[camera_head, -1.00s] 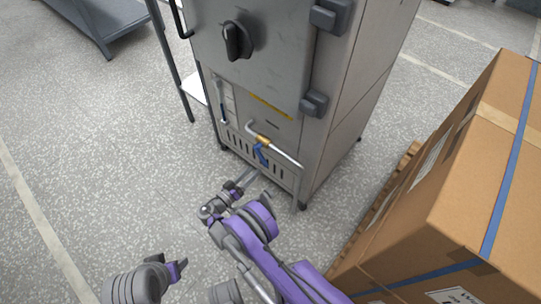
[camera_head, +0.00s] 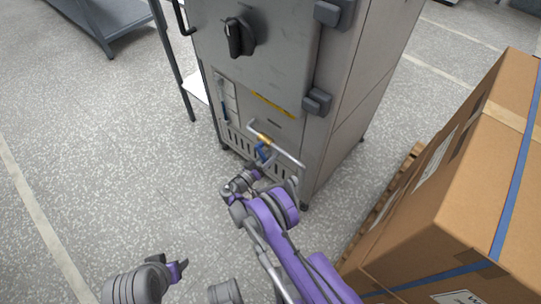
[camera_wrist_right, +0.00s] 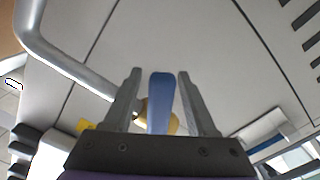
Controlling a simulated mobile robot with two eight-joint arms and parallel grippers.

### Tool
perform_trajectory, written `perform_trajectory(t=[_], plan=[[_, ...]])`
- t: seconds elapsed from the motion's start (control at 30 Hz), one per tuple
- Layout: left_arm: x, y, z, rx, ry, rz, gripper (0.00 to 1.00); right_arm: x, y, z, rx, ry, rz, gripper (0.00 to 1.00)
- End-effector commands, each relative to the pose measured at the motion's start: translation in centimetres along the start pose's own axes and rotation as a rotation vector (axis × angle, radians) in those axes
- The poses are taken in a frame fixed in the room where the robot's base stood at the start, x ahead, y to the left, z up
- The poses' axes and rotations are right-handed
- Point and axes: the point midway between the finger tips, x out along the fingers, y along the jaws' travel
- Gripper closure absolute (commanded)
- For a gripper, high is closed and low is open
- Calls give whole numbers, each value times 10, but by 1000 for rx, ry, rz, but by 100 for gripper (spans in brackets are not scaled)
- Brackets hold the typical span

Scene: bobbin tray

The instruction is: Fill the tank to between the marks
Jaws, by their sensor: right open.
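A grey metal cabinet (camera_head: 275,60) stands upright, with a low outlet pipe (camera_head: 288,158) on its front. A brass valve (camera_head: 264,139) on the pipe has a blue lever (camera_head: 262,152). A narrow sight gauge (camera_head: 225,106) with blue in it is at the front's left; its marks are too small to read. My right gripper (camera_head: 257,172) is at the lever. In the right wrist view its fingers (camera_wrist_right: 160,72) are open on either side of the blue lever (camera_wrist_right: 160,105), with gaps showing. My left arm shows at the lower left; its finger opening cannot be made out.
A large taped cardboard box (camera_head: 480,170) on a wooden pallet (camera_head: 395,190) stands close on the right. A dark knob (camera_head: 238,37) and hinges are higher on the cabinet. A grey table (camera_head: 115,15) is at the upper left. Speckled floor at the left is clear.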

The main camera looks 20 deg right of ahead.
Motion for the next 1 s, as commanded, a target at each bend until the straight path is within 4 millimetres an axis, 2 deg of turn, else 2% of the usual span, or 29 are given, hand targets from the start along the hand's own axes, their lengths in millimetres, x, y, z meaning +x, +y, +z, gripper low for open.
perform_trajectory(t=[0.03,0.3,0.37,1.0], plan=[[0,0,0,0,0,0,43,0,0,0,0,0,0,43],[0,0,0,0,0,0,43,0,0,0,0,0,0,91],[0,0,0,0,0,0,43,0,0,0,0,0,0,100],[0,0,0,0,0,0,43,0,0,0,0,0,0,100]])
